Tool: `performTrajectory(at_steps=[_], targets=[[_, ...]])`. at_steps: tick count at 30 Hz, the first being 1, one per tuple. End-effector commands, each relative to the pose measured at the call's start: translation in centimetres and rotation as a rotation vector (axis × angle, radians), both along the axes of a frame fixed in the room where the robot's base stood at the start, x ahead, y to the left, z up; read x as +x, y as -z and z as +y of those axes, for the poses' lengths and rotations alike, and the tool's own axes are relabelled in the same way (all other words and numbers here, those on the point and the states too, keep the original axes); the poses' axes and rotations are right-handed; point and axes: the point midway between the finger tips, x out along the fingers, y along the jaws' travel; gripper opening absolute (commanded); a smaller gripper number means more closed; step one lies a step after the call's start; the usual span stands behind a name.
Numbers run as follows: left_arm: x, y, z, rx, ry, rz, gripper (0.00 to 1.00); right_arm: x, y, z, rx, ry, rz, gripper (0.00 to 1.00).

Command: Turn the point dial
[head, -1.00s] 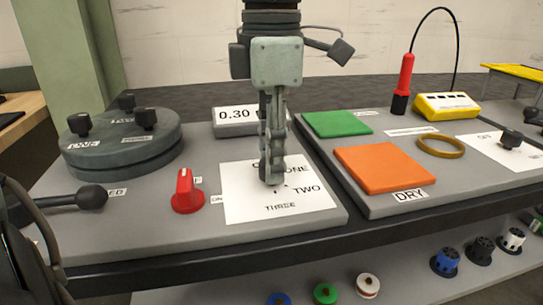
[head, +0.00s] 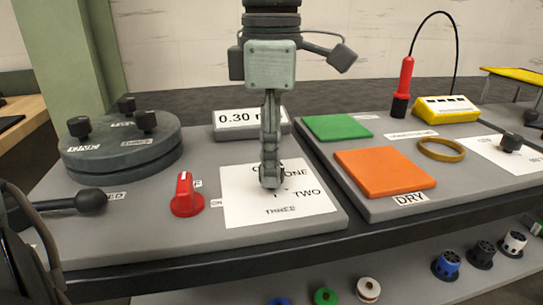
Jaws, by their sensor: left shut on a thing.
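A white card (head: 300,205) printed with ONE, TWO and THREE lies on the left grey board. My left gripper (head: 271,180) comes down from above onto the upper middle of this card, fingers pointing straight down. It is shut on the point dial, which its fingertips hide almost wholly. A small dark mark shows just below the fingertips. The dial's pointing direction cannot be read. The gripper also covers part of the word at the card's top. My right gripper is not in view.
A red knob (head: 186,196) stands left of the card, and a black ball-ended lever (head: 90,202) farther left. A round grey lidded unit (head: 120,150) and a 0.30 display (head: 236,120) stand behind. An orange pad (head: 384,172) and a green pad (head: 337,127) lie right.

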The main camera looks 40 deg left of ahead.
Motion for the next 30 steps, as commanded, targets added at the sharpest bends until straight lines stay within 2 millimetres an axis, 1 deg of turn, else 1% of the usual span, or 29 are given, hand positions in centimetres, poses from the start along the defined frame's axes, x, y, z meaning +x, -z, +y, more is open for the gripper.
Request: performTrajectory(at_steps=[1,5,6,14,17,20,27,30], targets=[[0.0,0.0,0.0,0.002,0.0,0.001,0.33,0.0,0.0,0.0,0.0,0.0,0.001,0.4],[0.0,0.0,0.0,0.001,-0.001,0.001,0.49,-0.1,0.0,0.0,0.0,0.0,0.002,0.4],[0.0,0.0,0.0,0.001,-0.001,0.001,0.51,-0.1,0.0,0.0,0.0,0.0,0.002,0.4],[0.0,-0.1,0.0,0.001,-0.001,-0.001,0.51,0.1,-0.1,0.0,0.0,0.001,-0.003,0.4],[0.1,-0.7,0.0,0.0,-0.001,-0.002,0.51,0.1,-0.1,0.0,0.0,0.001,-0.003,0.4],[0.1,-2.2,0.0,0.001,-0.001,-0.005,0.51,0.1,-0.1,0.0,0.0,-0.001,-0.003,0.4],[0.1,-7.4,0.0,0.001,-0.003,-0.005,0.51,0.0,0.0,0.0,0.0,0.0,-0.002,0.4],[0.1,-9.2,0.0,0.001,-0.002,-0.004,0.51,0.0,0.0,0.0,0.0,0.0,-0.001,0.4]])
